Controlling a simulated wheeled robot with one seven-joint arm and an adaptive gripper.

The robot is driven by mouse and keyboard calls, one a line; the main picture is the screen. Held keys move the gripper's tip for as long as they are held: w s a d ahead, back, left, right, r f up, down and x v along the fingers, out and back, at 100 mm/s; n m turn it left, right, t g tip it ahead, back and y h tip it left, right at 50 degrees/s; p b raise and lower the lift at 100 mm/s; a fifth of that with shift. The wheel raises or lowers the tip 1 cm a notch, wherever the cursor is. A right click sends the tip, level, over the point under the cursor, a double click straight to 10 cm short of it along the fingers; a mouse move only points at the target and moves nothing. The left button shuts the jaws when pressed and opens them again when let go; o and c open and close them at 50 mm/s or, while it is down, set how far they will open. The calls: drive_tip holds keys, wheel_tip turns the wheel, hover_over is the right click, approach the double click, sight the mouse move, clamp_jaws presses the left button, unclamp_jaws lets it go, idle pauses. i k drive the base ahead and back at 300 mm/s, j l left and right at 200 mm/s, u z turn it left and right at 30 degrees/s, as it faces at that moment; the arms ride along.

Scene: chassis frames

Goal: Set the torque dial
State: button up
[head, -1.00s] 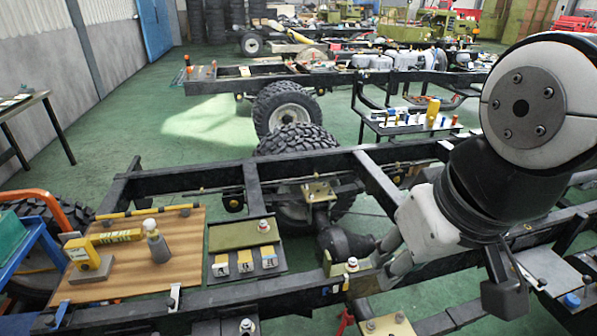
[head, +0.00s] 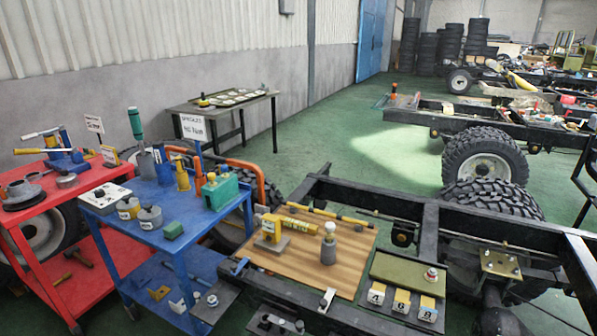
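No part is plainly readable as the torque dial. On the chassis frame (head: 427,235) lies a wooden board (head: 310,276). On it are a yellow tool with a grey block base (head: 270,233), a marked yellow bar (head: 310,230), a long yellow-and-black handled tool (head: 325,212) and a grey bottle-like piece with a pale top (head: 329,245). My gripper is out of view.
A table (head: 228,105) is by the wall. Green floor is open behind the frame.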

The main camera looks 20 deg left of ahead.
sight(99, 193)
drive_tip(key=j+u, duration=0.1)
drive_tip(key=u, duration=0.25)
drive_tip(key=k+j+u, duration=0.1)
drive_tip(key=u, duration=0.25)
drive_tip(key=j+u, duration=0.15)
drive_tip(key=u, duration=0.2)
drive_tip(key=l+u, duration=0.2)
drive_tip(key=u, duration=0.3)
drive_tip(key=l+u, duration=0.25)
drive_tip(key=u, duration=0.2)
drive_tip(key=i+j+z, duration=0.1)
drive_tip(key=i+j, duration=0.35)
drive_tip(key=i, duration=0.35)
drive_tip(key=i+j, duration=0.55)
drive_tip(key=i, duration=0.2)
drive_tip(key=i+j+z, duration=0.15)
drive_tip(key=i+j, duration=0.35)
drive_tip(key=i, duration=0.25)
drive_tip(key=i+j, duration=0.6)
drive_tip(key=i, duration=0.15)
drive_tip(key=l+z, duration=0.05)
